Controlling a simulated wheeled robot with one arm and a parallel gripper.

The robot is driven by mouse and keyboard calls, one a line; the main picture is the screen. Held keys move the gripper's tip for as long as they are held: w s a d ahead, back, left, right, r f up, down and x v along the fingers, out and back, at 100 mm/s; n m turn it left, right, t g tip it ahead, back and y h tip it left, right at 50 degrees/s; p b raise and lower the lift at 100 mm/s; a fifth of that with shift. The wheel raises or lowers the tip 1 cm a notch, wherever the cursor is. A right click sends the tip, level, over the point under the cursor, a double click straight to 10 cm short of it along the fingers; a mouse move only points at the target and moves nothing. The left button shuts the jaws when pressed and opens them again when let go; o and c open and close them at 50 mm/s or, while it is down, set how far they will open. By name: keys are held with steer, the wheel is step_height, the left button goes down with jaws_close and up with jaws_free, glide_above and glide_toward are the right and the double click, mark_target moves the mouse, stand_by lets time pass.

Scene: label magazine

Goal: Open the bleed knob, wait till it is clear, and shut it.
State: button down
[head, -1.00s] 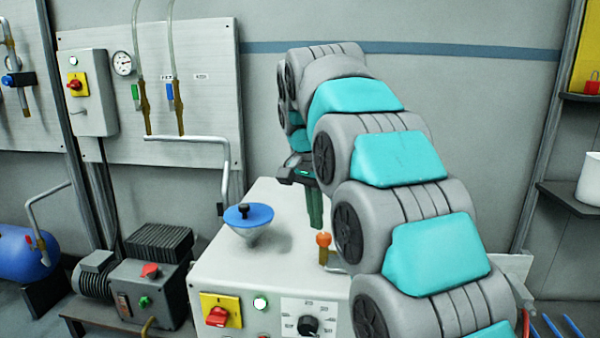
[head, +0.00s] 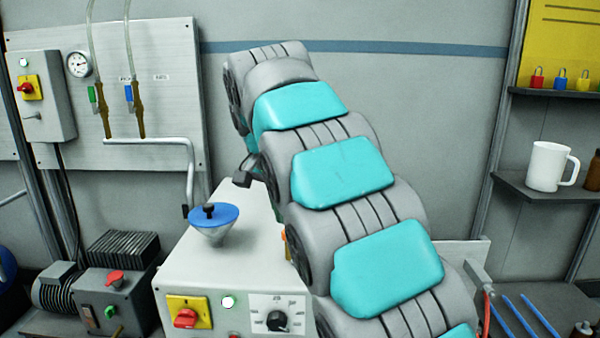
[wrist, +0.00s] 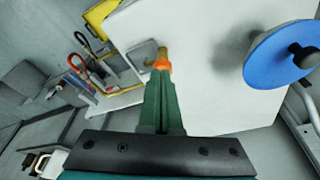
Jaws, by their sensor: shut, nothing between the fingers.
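An orange knob (wrist: 162,64) on a short brass-coloured stem stands on the white cabinet; it looks like the bleed knob. In the head view only a sliver of the orange knob (head: 284,240) shows beside my arm. My gripper (wrist: 160,80) has its green fingers shut and empty, with the tips over or just short of the knob in the wrist view; I cannot tell whether they touch. My arm hides the fingers in the head view. Two clear hoses run down to brown-filled tubes (head: 137,110) on the wall panel.
A blue-lidded funnel (head: 213,217) with a black knob stands on the cabinet (head: 175,267), left of my arm. The cabinet's front has a red switch (head: 186,318) and a black dial (head: 277,320). A pump (head: 118,285) is at left; a shelf with a white mug (head: 549,166) is at right.

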steer(key=shift+s+a+b+x, duration=0.15)
steer(key=shift+b+x, duration=0.2)
steer(key=shift+x, duration=0.4)
steer(key=shift+s+a+b+x, duration=0.15)
steer(key=shift+b+x, duration=0.25)
steer(key=shift+x, duration=0.35)
steer(key=shift+s+b+x, duration=0.15)
steer(key=shift+b+x, duration=0.2)
steer(key=shift+x, duration=0.45)
steer(key=shift+s+f, duration=0.1)
steer(key=shift+w+d, duration=0.15)
steer(key=shift+w, duration=0.15)
steer(key=shift+w+a+p, duration=0.15)
steer(key=shift+a+p, duration=0.15)
steer(key=shift+p, duration=0.2)
steer(key=shift+a, duration=0.1)
steer(key=shift+s+a, duration=0.1)
steer(key=shift+s, duration=0.2)
steer(key=w+p+v, duration=0.1)
steer(key=p+v, duration=0.1)
steer(key=v, duration=0.4)
steer(key=shift+d, duration=0.35)
